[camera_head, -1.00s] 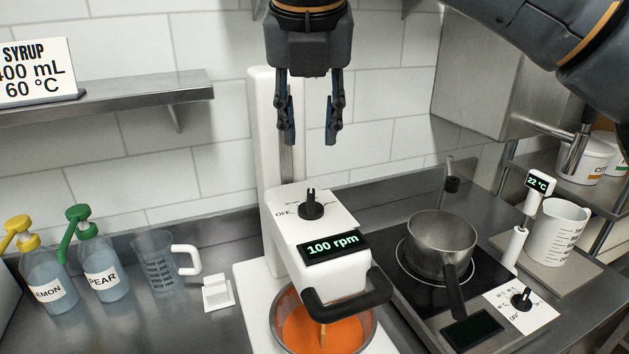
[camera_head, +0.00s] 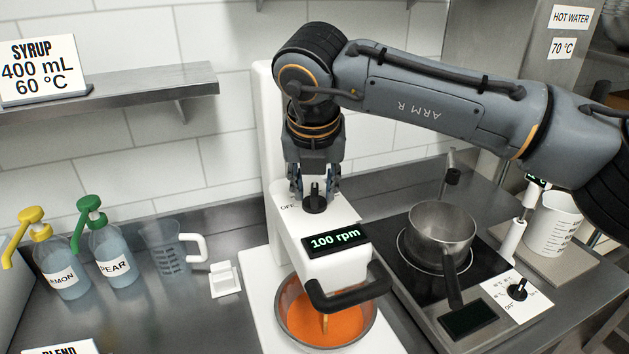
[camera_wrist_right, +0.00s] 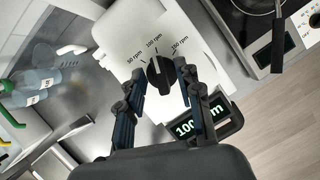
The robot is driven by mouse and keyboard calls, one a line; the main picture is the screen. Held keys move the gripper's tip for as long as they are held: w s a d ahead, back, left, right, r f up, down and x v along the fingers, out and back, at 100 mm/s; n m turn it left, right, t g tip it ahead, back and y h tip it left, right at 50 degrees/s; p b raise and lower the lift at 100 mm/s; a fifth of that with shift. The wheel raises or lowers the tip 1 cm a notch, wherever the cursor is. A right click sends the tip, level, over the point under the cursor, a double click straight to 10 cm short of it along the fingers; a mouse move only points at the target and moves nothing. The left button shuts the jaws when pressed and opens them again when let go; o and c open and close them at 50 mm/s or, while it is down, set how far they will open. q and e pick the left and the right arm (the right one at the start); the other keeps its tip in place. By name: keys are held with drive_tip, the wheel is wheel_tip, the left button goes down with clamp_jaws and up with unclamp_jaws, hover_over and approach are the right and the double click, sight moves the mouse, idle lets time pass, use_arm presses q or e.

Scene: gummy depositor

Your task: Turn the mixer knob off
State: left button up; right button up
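The white mixer (camera_head: 290,222) stands in the middle over a bowl (camera_head: 282,308) of orange mix. Its display (camera_head: 335,239) reads 100 rpm. The black mixer knob (camera_head: 314,203) is on top of its head, with an "OFF" mark to its left. In the right wrist view the knob (camera_wrist_right: 159,74) points towards the 100 rpm mark. My right gripper (camera_head: 313,188) reaches down at the knob, open, one finger on each side. In the right wrist view the gripper (camera_wrist_right: 161,73) shows small gaps beside the knob. My left gripper is out of view.
A saucepan (camera_head: 441,231) sits on a hob with its own knob (camera_head: 517,290) at right. Pump bottles (camera_head: 112,262) and a clear jug (camera_head: 166,252) stand at left. A shelf (camera_head: 150,86) juts out above them.

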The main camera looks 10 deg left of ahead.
clamp_jaws()
